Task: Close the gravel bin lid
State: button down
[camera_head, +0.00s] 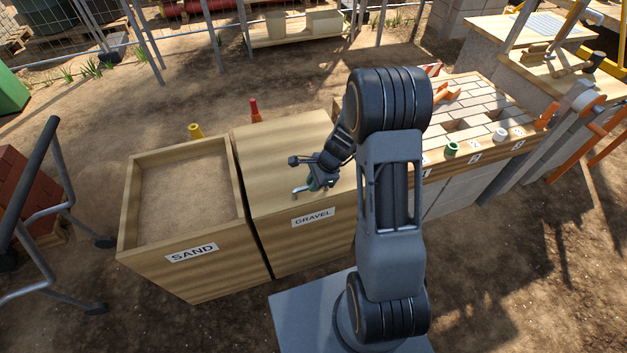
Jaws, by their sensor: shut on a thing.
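The gravel bin (300,245) is a wooden box with a GRAVEL label on its front. Its flat wooden lid (283,150) lies over the top, level with the rim as far as I can tell, and no gravel shows. My gripper (311,181) is at the lid's front edge, above the label, shut on the lid handle (299,191). Only a grey metal end and a bit of green show of the handle. My gripper and arm hide the rest of it and the lid's right front corner.
An open sand bin (185,190) adjoins on the left. A yellow object (195,131) and a red one (254,112) stand behind the bins. A brick-topped bench (480,115) with small coloured items is on the right. A metal-framed barrow (45,215) stands far left.

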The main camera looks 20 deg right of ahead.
jog(key=shift+s+f, duration=0.35)
jog(key=shift+f, duration=0.05)
jog(key=c, duration=1.3)
grip_release()
jog(key=shift+w+f, duration=0.1)
jog(key=shift+o, duration=1)
jog(key=shift+w+r, duration=0.1)
jog(key=shift+r, duration=0.1)
jog(key=shift+d+r+p, duration=0.2)
jog(key=shift+r+p, duration=0.15)
jog(key=shift+r, duration=0.15)
jog(key=p+v, duration=0.2)
jog(key=v, duration=1)
jog(key=shift+d+r, duration=0.25)
